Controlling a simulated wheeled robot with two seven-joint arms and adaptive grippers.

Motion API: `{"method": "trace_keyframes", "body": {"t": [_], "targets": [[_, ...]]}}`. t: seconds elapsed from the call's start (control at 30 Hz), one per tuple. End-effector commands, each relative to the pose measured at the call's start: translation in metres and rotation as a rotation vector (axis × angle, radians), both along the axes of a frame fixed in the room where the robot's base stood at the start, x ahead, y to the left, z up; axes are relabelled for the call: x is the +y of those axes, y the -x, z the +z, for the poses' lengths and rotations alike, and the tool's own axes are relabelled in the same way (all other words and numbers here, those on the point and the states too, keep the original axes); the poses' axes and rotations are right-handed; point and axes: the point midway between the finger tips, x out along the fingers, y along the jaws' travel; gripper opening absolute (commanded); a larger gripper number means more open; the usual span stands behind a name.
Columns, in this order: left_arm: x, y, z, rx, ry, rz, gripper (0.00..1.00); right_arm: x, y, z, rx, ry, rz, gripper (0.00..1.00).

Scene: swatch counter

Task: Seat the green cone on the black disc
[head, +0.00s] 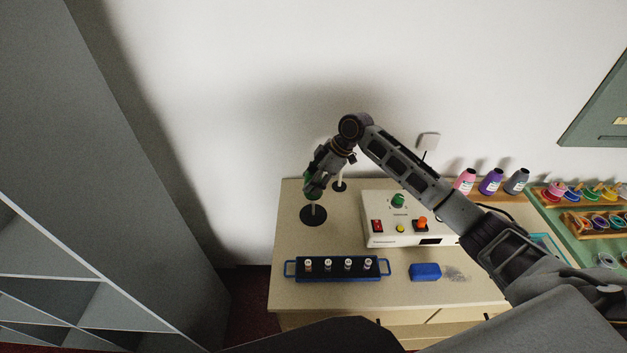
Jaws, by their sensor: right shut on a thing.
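My right gripper (314,184) comes in from the right and points down at the left part of the counter. It is shut on the green cone (312,195), which is mostly hidden by the fingers. The black disc (313,221) lies on the counter directly below, with a short pale post rising from its middle. The cone's lower end shows at the top of the post; I cannot tell whether the post is inside it. The cone is above the disc's face, apart from it. My left gripper is not in view.
A second black disc with a post (339,187) stands just behind. A white control box (384,235) is to the right. A blue-handled rack (338,277) with several small vials and a blue block (425,272) lie in front. Thread cones (490,183) stand at the back right.

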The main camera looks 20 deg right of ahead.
Motion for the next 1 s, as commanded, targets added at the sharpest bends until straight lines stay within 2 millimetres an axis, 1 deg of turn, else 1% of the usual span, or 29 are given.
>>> {"method": "trace_keyframes", "body": {"t": [0.03,0.8,1.0], "targets": [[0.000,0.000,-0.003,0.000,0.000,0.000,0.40,0.000,0.000,-0.003,-0.001,0.000,0.000,0.21],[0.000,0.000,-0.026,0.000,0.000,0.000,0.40,0.000,0.000,-0.024,-0.001,0.000,0.000,0.21],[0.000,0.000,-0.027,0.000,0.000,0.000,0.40,0.000,0.000,-0.029,0.000,0.000,0.000,0.21]]}}
